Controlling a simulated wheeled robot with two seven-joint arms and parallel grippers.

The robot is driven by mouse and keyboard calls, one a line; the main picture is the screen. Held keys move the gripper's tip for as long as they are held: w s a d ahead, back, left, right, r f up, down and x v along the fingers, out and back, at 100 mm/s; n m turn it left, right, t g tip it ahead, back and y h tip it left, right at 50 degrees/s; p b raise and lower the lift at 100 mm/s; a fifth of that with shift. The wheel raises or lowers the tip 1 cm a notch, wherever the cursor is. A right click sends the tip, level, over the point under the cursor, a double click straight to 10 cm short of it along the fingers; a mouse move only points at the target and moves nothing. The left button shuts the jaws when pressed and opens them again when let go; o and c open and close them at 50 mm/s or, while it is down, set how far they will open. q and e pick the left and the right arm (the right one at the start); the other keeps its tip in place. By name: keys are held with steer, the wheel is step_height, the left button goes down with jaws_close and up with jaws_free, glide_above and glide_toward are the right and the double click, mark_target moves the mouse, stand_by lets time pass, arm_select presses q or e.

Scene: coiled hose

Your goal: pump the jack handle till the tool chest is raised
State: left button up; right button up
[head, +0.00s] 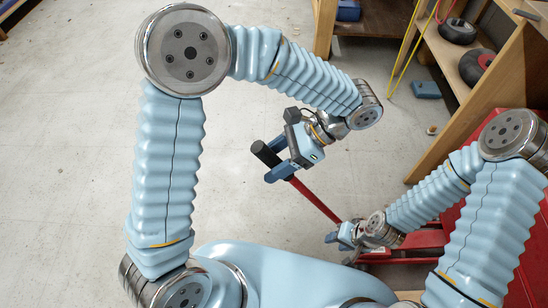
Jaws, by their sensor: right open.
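The jack handle (315,200) is a red bar with a black grip (266,153), slanting up and left from the red jack (405,246). My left gripper (279,160) is at the grip, with one blue finger on each side of it, and looks shut on it. My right gripper (338,237) is open beside the lower end of the bar, near the jack; it hides part of that end. The red tool chest (448,218) is at the lower right, partly hidden behind my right arm. Its underside and any gap below it cannot be seen.
A wooden shelf unit (455,105) with dark wheels (457,31) stands at the upper right. A blue block (426,89) lies on the floor beside it. A wooden bench leg (324,28) is at the top. The pale floor (70,130) at the left is clear.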

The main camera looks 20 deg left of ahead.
arm_select(q)
steer(key=p+v, duration=0.2)
steer(key=v, duration=1.2)
arm_select(e)
steer(key=shift+r, duration=0.95)
arm_select(q)
steer(key=shift+a, duration=0.1)
steer(key=shift+w+f, duration=0.1)
steer(key=shift+w, duration=0.05)
arm_select(e)
steer(key=shift+f, duration=0.1)
